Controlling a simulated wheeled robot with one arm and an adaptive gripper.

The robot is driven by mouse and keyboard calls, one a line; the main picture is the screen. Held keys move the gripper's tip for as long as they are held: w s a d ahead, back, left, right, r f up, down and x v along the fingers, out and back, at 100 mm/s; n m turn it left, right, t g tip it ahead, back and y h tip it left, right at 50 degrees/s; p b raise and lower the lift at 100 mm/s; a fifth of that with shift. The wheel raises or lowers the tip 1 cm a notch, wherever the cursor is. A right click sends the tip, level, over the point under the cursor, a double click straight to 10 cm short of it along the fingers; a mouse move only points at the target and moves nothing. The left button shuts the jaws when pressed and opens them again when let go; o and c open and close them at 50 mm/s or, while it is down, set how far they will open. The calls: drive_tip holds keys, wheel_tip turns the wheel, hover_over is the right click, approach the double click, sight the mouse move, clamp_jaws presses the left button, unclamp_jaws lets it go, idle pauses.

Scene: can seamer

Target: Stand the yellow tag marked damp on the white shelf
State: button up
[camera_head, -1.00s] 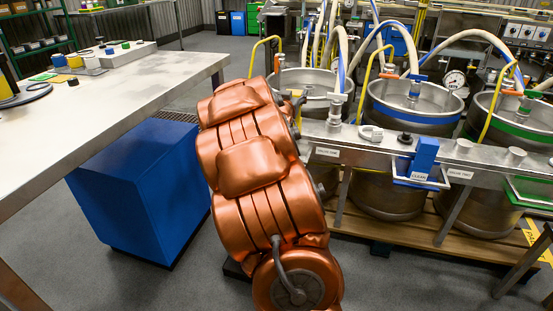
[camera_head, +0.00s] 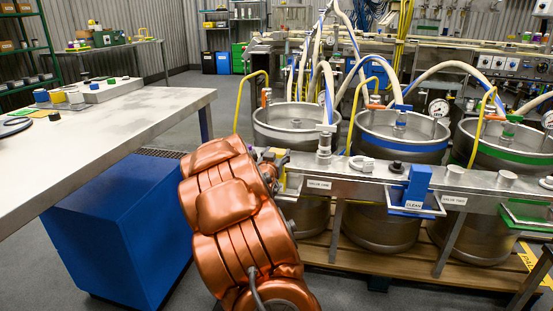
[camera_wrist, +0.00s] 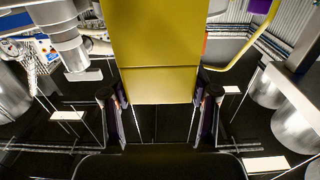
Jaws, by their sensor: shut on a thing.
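A plain yellow block-like tag (camera_wrist: 150,45) fills the upper middle of the wrist view; no lettering shows on its visible face. My gripper (camera_wrist: 160,96) is shut on it, one dark finger on each side. A blue tag marked CLEAN (camera_head: 417,184) stands on a blue-edged shelf (camera_head: 411,211) on the front of the metal rail.
The metal rail (camera_head: 483,189) runs before several steel drums (camera_head: 402,130) with hoses. A green-edged shelf (camera_head: 527,218) is at the right. A steel table (camera_head: 130,110) and blue cabinet (camera_head: 115,225) stand left. Grey floor is open behind the table.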

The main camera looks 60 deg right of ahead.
drive_tip(key=shift+f, duration=0.2)
drive_tip(key=o, duration=1.6)
drive_tip(key=shift+f, duration=0.1)
drive_tip(key=shift+c, duration=0.2)
drive_tip(key=shift+a+r, duration=0.2)
drive_tip(key=shift+a, duration=0.35)
drive_tip(key=b+v, duration=0.1)
drive_tip(key=v, duration=1)
drive_tip(key=shift+s+b, duration=0.15)
drive_tip(key=shift+b, duration=0.15)
